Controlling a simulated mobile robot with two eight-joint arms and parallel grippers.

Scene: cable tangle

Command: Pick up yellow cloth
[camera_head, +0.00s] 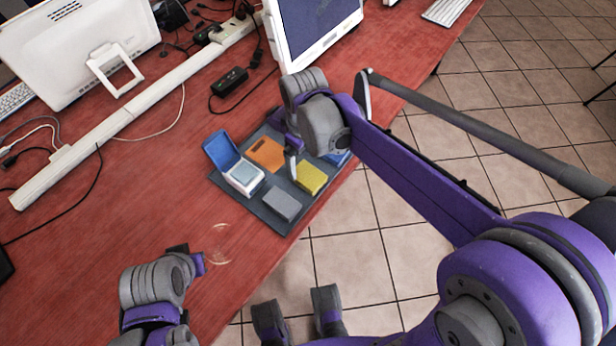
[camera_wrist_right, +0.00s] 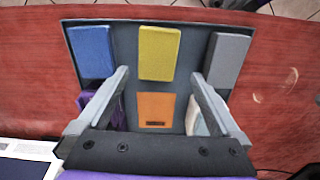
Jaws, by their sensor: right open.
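The yellow cloth (camera_head: 313,177) lies flat on the dark grey tray (camera_head: 268,218), between the grey cloth and a mostly hidden blue one. In the right wrist view, the yellow cloth (camera_wrist_right: 159,52) is at the top middle of the tray. My right gripper (camera_wrist_right: 158,77) is open and empty; its fingertips show left and right of the cloth's lower end in that view. In the head view, the right gripper (camera_head: 293,160) hangs over the tray, beside the yellow cloth. My left gripper (camera_head: 192,258) is low at left, away from the tray; its jaws are unclear.
The tray also holds an orange cloth (camera_head: 266,154), a grey cloth (camera_head: 282,204), a blue cloth (camera_wrist_right: 91,52) and an open blue-and-white box (camera_head: 243,177). A purple item (camera_wrist_right: 97,108) is partly hidden. Cables, a black adapter (camera_head: 230,82) and monitors lie behind. The table's front edge is close.

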